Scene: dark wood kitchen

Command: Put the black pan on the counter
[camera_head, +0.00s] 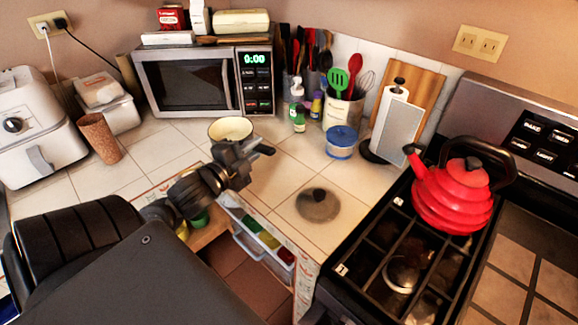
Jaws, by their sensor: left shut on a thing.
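My left gripper (262,148) comes in from the left over the counter (180,143), in front of the microwave. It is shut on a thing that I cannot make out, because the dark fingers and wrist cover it. A pale round vessel (230,127) with a dark rim shows just behind the gripper; I cannot tell whether they touch. No black pan shows plainly. A grey round lid (318,206) with a black knob lies on the counter's tiles near the stove. My right gripper is not in view.
A red kettle (452,195) stands on the black stove (378,240). A paper towel holder (394,125), blue-lidded tub (341,143) and utensil crock (343,108) stand behind. The microwave (200,80) and a brown cup (100,137) are further left. An open drawer (262,240) is below. Tiles around the lid are clear.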

